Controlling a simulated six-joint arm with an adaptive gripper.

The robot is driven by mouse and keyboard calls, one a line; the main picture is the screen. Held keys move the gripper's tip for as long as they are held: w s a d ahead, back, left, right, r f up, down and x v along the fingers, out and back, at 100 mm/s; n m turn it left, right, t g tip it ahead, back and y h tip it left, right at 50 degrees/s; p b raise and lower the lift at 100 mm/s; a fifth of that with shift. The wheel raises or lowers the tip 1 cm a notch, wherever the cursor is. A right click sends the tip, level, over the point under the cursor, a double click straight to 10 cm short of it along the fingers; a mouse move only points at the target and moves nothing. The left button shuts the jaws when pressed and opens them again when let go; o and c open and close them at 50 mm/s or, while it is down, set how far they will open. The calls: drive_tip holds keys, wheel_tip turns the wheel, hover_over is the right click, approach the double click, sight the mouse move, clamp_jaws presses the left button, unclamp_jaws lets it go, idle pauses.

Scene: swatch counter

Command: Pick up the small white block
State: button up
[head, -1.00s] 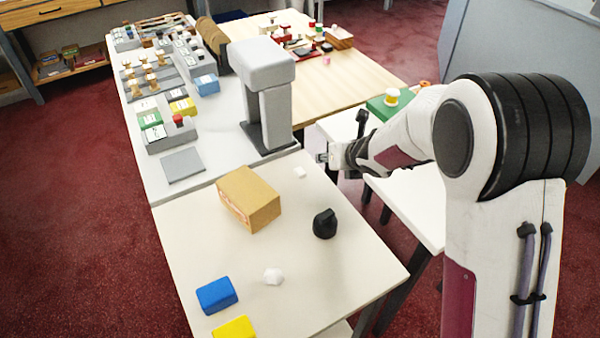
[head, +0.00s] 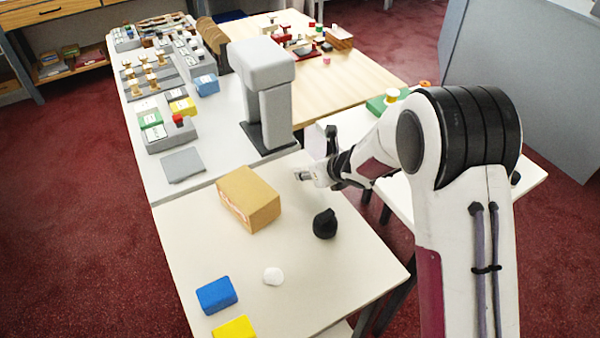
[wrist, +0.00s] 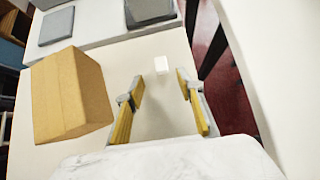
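The small white block (wrist: 161,64) lies on the pale table in the wrist view, just beyond my fingertips and between their lines. In the head view my gripper (head: 303,175) is over the spot where the block lay, so I cannot make the block out clearly there. In the wrist view my gripper (wrist: 160,79) is open, its two yellow-and-grey fingers apart with nothing between them.
A cardboard box (head: 248,198) stands left of my gripper, and a black object (head: 325,224) stands nearer the front. A white rounded lump (head: 273,276), a blue block (head: 216,295) and a yellow block (head: 234,328) lie at the front. A grey stand (head: 268,95) rises behind.

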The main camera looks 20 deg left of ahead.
drive_tip(key=shift+x, duration=0.85)
drive_tip(key=shift+f, duration=0.1)
drive_tip(key=shift+x, duration=2.55)
drive_tip(key=shift+w, duration=0.1)
drive_tip(key=shift+c, duration=0.5)
drive_tip(key=c, duration=0.8)
